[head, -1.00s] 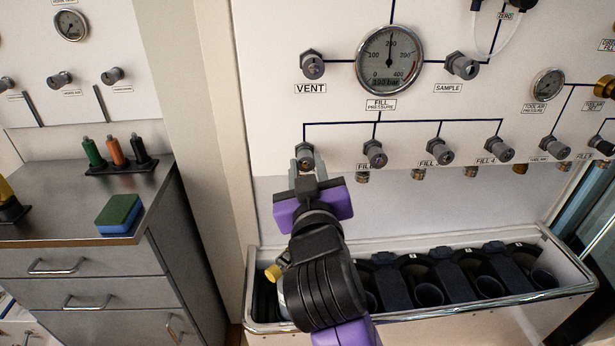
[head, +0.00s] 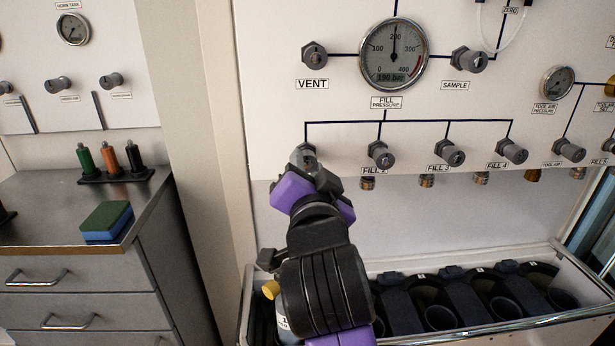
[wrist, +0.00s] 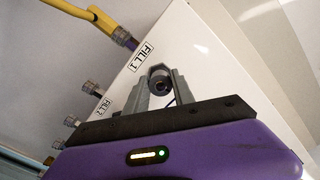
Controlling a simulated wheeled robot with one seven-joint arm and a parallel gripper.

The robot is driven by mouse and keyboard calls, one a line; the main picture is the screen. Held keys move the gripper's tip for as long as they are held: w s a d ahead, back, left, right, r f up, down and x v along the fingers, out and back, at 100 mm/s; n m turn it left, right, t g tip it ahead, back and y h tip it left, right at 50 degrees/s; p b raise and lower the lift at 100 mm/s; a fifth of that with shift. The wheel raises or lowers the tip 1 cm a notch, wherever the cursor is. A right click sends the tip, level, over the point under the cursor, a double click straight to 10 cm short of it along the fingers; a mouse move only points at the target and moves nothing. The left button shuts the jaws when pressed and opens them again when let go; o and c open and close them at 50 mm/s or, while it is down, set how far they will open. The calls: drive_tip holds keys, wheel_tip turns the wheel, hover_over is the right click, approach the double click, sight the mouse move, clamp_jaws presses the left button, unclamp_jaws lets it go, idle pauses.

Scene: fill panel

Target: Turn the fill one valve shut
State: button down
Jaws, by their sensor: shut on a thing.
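The fill one valve is the leftmost knob (head: 303,151) of the lower row, at the left end of the dark blue line. My gripper (head: 304,163) is at this knob and covers most of it. In the wrist view the two grey fingers (wrist: 160,90) stand on either side of the round knob (wrist: 160,71) and are shut on it. The FILL 1 label (wrist: 142,54) shows beside it there. The fill pressure gauge (head: 394,54) reads about 190 bar. I cannot tell how far the valve is turned.
The fill two knob (head: 381,154) is close to the right of my gripper. A trough (head: 470,328) with several dark holders stands below the panel. A yellow hose (wrist: 85,14) runs near the FILL 1 label. A steel cabinet (head: 90,262) stands at the left.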

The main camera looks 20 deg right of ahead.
drive_tip(key=shift+f+m+b, duration=0.15)
drive_tip(key=shift+m+b, duration=0.3)
drive_tip(key=shift+m, duration=0.45)
drive_tip(key=c, duration=1.1)
unclamp_jaws()
drive_tip(key=v, duration=0.8)
drive_tip(key=shift+w, duration=0.1)
